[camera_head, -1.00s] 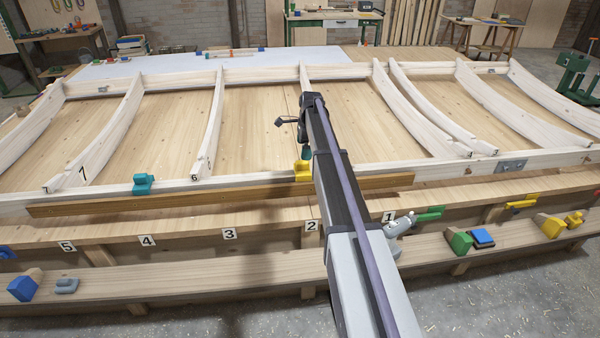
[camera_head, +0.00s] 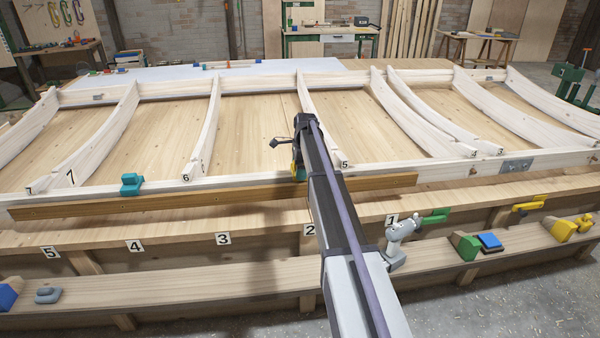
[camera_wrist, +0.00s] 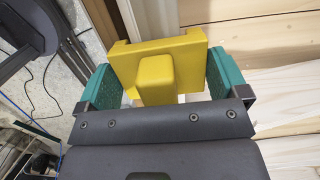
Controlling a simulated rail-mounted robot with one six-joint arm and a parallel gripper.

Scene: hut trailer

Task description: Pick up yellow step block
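The yellow step block (camera_wrist: 157,62) lies between the two green finger pads of my gripper (camera_wrist: 163,85) in the wrist view. It has a wide back part and a narrower raised part towards me. Its wide part reaches close to both pads; I cannot tell whether they press on it. In the head view my gripper (camera_head: 299,165) is down at the near white beam.
A teal block (camera_head: 131,184) sits on the near white beam (camera_head: 235,186), left of my gripper. Curved white ribs (camera_head: 203,130) stand beyond. The front ledge (camera_head: 190,285) holds a grey drill-like tool (camera_head: 402,238), a green block (camera_head: 467,246) and yellow pieces (camera_head: 568,229).

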